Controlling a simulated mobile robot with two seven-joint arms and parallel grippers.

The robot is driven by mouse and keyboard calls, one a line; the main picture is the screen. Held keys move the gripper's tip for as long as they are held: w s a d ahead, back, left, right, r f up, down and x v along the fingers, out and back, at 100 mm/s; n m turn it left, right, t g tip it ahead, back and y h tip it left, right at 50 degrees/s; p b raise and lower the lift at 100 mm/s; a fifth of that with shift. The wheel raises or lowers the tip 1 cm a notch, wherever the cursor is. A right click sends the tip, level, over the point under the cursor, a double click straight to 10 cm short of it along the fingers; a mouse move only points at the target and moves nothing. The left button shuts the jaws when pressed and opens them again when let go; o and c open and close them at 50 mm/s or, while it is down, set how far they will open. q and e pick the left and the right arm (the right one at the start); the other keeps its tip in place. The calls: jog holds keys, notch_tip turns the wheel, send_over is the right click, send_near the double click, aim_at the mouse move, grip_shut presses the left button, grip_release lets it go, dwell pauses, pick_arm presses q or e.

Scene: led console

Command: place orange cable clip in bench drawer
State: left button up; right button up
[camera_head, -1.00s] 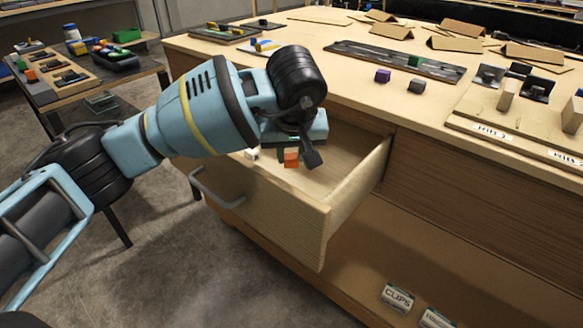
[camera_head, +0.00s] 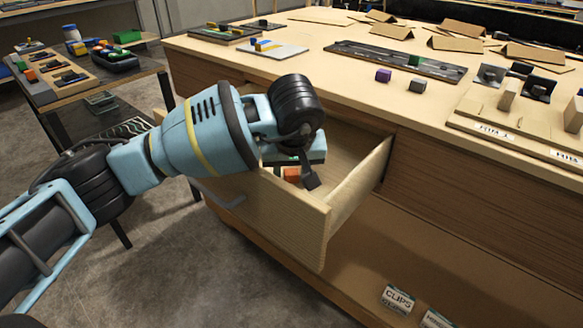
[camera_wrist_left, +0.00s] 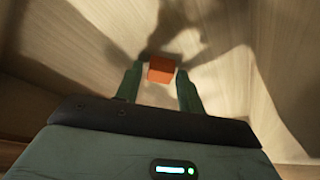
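The orange cable clip (camera_head: 291,174) is a small orange block inside the open bench drawer (camera_head: 345,200). It also shows in the left wrist view (camera_wrist_left: 161,70), between and just beyond the fingertips. My left gripper (camera_wrist_left: 160,78) reaches down into the drawer. Its two fingers stand apart, one on each side of the clip, with a narrow gap showing at each side. In the head view the gripper hides part of the clip and the drawer's back left. My right gripper is not in view.
The drawer's front panel and right wall (camera_head: 360,185) stand close around my gripper. The bench top (camera_head: 300,60) above carries a purple block (camera_head: 383,75), a dark block (camera_head: 417,85) and a long dark tray (camera_head: 440,67). A side table with parts stands at the left.

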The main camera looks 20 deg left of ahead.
pick_arm(q)
jog(key=shift+o, duration=0.7)
jog(key=shift+r, duration=0.25)
jog(key=p+v, duration=0.1)
jog(key=v, duration=1)
jog(key=shift+r+p, duration=0.3)
jog(key=shift+r, duration=0.1)
jog(key=shift+s, duration=0.1)
